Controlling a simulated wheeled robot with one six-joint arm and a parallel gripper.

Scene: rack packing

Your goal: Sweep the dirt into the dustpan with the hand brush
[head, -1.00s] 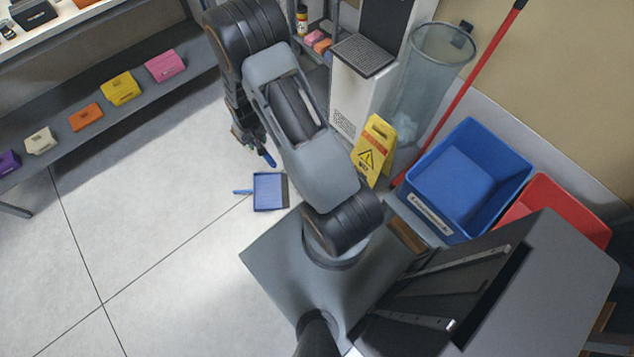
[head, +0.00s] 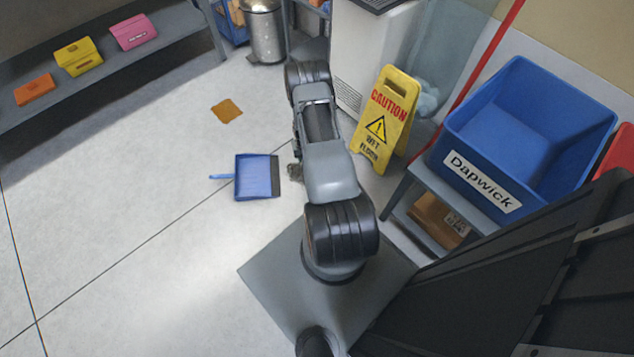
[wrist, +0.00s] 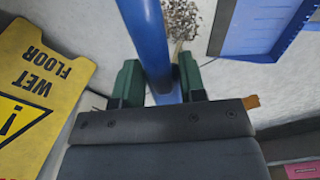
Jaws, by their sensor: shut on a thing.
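The blue dustpan (head: 257,180) lies flat on the floor left of my arm, its dark lip facing right and its light blue handle pointing left. A small grey-brown heap of dirt (head: 295,172) lies on the floor just right of the lip, partly hidden by my arm. The wrist view shows the dirt (wrist: 180,18) beside the dustpan's dark lip (wrist: 224,27). My gripper (wrist: 157,78) has its green fingers shut on the blue handle of the hand brush (wrist: 146,35). The brush's bristles are not visible. In the head view my arm hides gripper and brush.
A yellow wet-floor sign (head: 385,122) stands close right of my arm. A blue bin (head: 530,135) sits on a low grey stand at right. A flat orange-brown patch (head: 227,111) lies on the floor behind the dustpan. The floor at left is open.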

